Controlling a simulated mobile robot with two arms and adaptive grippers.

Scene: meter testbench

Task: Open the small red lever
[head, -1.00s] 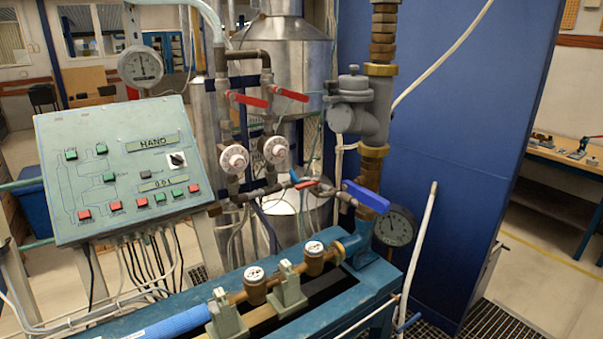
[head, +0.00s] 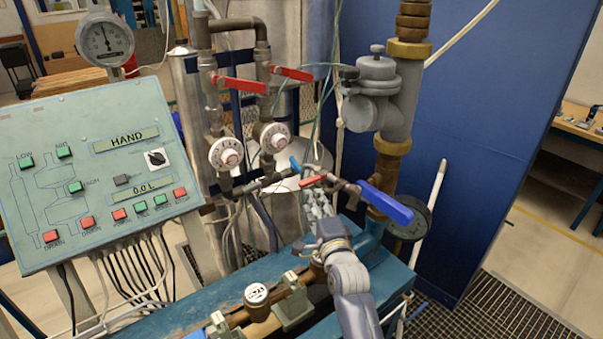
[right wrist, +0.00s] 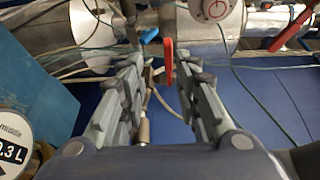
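The small red lever (head: 313,181) sits on the thin pipework left of the big blue lever handle (head: 385,202). In the right wrist view the red lever (right wrist: 168,62) shows upright in the picture, ahead of the gap between my fingers. My right gripper (head: 319,207) is just below and in front of the small red lever in the head view. Its fingers (right wrist: 160,80) are spread apart, with nothing held. Whether they touch the lever cannot be told. A small blue lever (right wrist: 148,36) is beside it. My left gripper is not in view.
Two larger red levers (head: 238,85) (head: 292,73) and white round dials (head: 226,153) are above left. The green control panel (head: 95,170) stands at left. A brass meter (head: 257,300) lies on the blue bench (head: 175,318) below. Grey pipework (head: 375,95) rises at right.

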